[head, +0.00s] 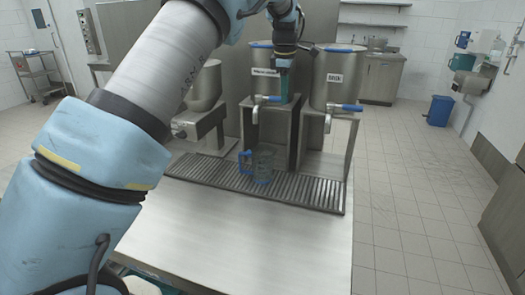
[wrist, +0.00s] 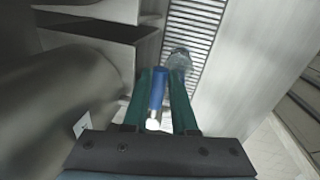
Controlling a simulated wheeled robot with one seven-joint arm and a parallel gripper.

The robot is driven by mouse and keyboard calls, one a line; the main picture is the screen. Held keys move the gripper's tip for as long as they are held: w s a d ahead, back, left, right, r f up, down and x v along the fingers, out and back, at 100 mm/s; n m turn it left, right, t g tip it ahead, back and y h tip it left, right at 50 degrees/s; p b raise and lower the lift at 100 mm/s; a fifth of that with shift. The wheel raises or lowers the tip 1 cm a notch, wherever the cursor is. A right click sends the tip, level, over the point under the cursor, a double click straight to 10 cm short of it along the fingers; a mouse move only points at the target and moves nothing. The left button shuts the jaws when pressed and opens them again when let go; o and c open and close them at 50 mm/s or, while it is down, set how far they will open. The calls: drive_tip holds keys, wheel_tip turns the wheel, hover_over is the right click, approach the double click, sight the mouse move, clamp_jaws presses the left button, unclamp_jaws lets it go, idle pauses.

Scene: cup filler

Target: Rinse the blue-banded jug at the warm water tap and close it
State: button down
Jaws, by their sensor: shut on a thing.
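The clear jug (head: 263,166), with a blue handle on its left, stands upright on the drip grate below the left urn's tap (head: 256,113). It also shows in the wrist view, as a clear round shape (wrist: 180,59) beyond my right fingertip. My gripper (head: 284,94), with green fingers, is at the left urn's tap. In the wrist view its fingers are shut on the blue tap lever (wrist: 157,88). I cannot tell whether water is running.
The right urn has another tap with a blue lever (head: 350,108). A metal dispenser (head: 200,122) stands left of the grate (head: 307,190). The steel counter (head: 235,235) in front is bare. A blue bin (head: 438,110) stands on the floor at the right.

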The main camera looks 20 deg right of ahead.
drive_tip(key=c, duration=1.2)
unclamp_jaws()
drive_tip(key=shift+w+d+r, duration=0.15)
drive_tip(key=shift+w+r, duration=0.05)
drive_tip(key=shift+o, duration=1)
drive_tip(key=shift+w+d+f, duration=0.1)
drive_tip(key=o, duration=0.4)
drive_tip(key=r+b, duration=0.1)
drive_tip(key=r, duration=0.2)
drive_tip(key=s+a+r+b, duration=0.1)
drive_tip(key=r, duration=0.3)
drive_tip(key=r+b, duration=0.1)
drive_tip(key=r, duration=0.2)
drive_tip(key=shift+s+a+r, duration=0.2)
drive_tip(key=shift+s+r, duration=0.05)
drive_tip(key=shift+s, duration=0.15)
